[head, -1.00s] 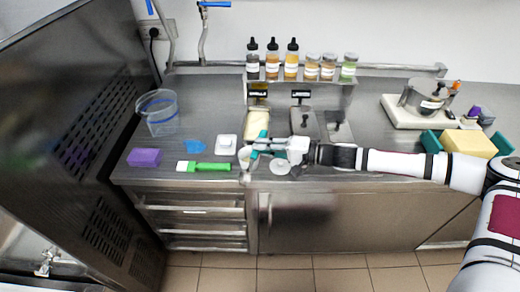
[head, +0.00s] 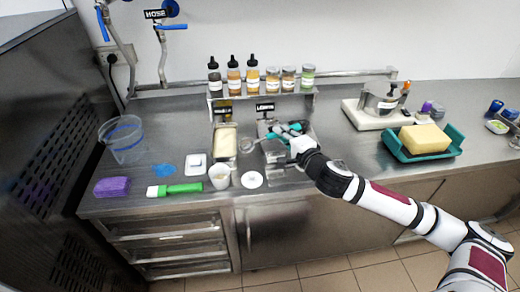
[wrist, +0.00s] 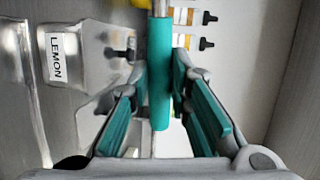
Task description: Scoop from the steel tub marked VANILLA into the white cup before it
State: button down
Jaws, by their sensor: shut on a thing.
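The open steel tub (head: 236,134) with pale yellow ice cream (head: 225,142) stands at the centre of the counter; the sign behind it is too small to read. The white cup (head: 219,183) stands upright before it; its contents cannot be made out. My gripper (head: 286,133) is shut on the teal handle of a scoop (wrist: 160,75), over the steel lids right of the pale tub. The scoop's round metal bowl (head: 247,146) points left, just right of that tub's edge. Whether the bowl holds anything is not clear.
A sign reading LEMON (wrist: 57,57) stands behind the lidded tubs. A white disc (head: 252,180) lies right of the cup, a green-handled brush (head: 180,188) left of it. Several bottles and jars (head: 254,75) line the shelf behind. The counter's left part has free room.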

aim_at(301, 125)
jog(key=w+d+r+m+t+h, duration=0.1)
jog(key=d+r+m+h, duration=0.1)
jog(key=d+h, duration=0.3)
jog(key=shift+r+m+h, duration=0.3)
jog(key=shift+r+m, duration=0.1)
jog(key=shift+m, duration=0.5)
jog(key=shift+w+d, duration=0.15)
jog(key=shift+d, duration=0.05)
